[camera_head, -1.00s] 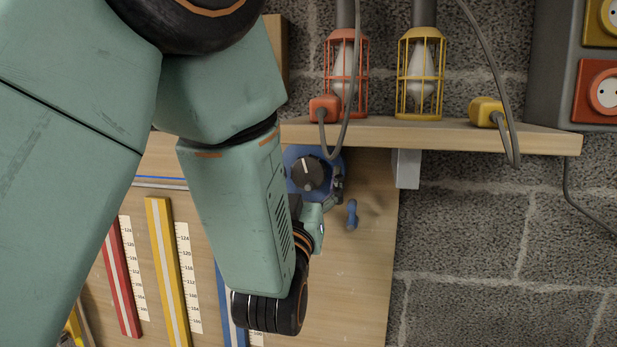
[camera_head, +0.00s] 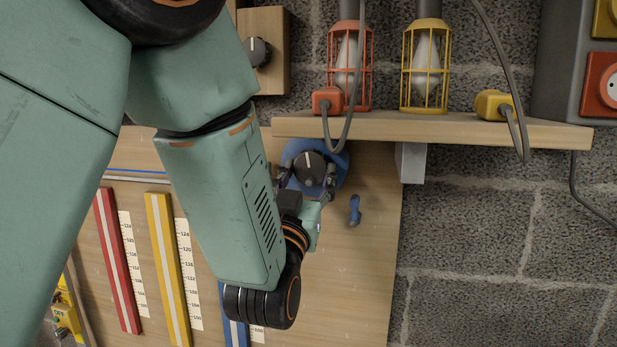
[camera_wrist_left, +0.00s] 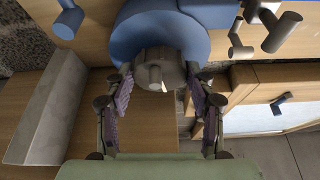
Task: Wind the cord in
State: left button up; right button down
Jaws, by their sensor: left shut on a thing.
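A blue reel (camera_head: 340,158) with a dark grey knob (camera_head: 309,168) at its centre is mounted on the wooden board, just under the shelf. A pale mark on the knob points up in the head view. My left gripper (camera_head: 308,182) reaches up from below, with one finger on each side of the knob, shut on it. In the left wrist view the two purple-padded fingers flank the grey knob (camera_wrist_left: 158,72) in front of the blue reel (camera_wrist_left: 160,35). My arm hides part of the board. No cord on the reel can be made out. My right gripper is out of view.
The wooden shelf (camera_head: 450,128) overhangs the reel and carries an orange plug (camera_head: 327,100), a yellow plug (camera_head: 490,103) and caged lamps; a grey cord loops below its edge. A blue peg (camera_head: 354,210) sticks out right of my gripper. Coloured strips line the board's left.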

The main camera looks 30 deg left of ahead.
pick_arm(q)
jog(key=shift+a+r+m+h, duration=0.1)
jog(key=shift+m+h, duration=0.5)
jog(key=shift+m, duration=0.7)
jog(key=o, duration=1.2)
jog(key=shift+s, duration=0.15)
jog(key=shift+c, duration=0.2)
jog(key=shift+n, duration=0.3)
